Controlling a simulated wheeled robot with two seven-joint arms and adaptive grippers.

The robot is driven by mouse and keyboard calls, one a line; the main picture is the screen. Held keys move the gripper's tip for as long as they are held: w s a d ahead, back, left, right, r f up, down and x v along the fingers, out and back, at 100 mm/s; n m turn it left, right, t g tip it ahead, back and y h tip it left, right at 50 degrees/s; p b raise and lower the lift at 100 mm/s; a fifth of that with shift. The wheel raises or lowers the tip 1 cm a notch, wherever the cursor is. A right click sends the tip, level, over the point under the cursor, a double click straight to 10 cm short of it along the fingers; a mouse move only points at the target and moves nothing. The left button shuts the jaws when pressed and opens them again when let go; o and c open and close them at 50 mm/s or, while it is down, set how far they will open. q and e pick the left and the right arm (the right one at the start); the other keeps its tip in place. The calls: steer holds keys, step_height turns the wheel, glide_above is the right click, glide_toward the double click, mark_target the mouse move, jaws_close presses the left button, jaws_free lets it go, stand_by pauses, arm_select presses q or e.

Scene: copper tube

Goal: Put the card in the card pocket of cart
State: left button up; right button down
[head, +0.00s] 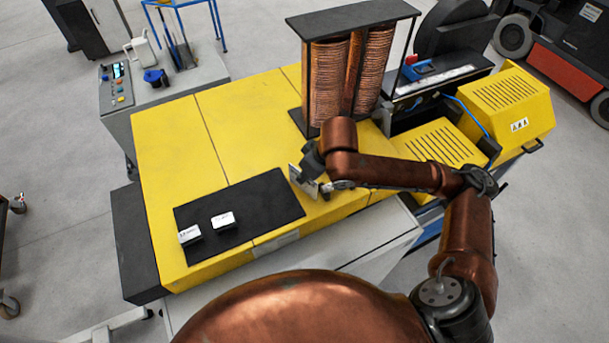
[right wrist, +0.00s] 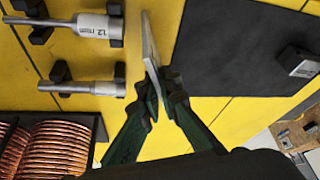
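The card (head: 302,183) is a thin, pale plate held upright near the right end of the black mat. In the right wrist view the card (right wrist: 151,42) shows almost edge-on, rising from between the green fingertips. My right gripper (head: 314,184) is over the yellow bench; its fingers (right wrist: 158,82) are closed on the card's lower end. My left gripper is not in view. I cannot make out a card pocket in either view. Part of a wheeled cart (head: 8,205) shows at the far left edge of the head view.
The black mat (head: 265,200) carries two small white-topped black blocks (head: 223,220) (head: 189,235). Copper coils (head: 330,85) stand behind my gripper. Metal tools (right wrist: 85,88) in black holders lie beside it. A grey control console (head: 165,90) stands at the back left. Floor at left is open.

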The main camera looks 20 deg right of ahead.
steer(key=c, duration=2.2)
jaws_free()
steer(key=shift+f, duration=0.1)
steer(key=shift+o, duration=0.2)
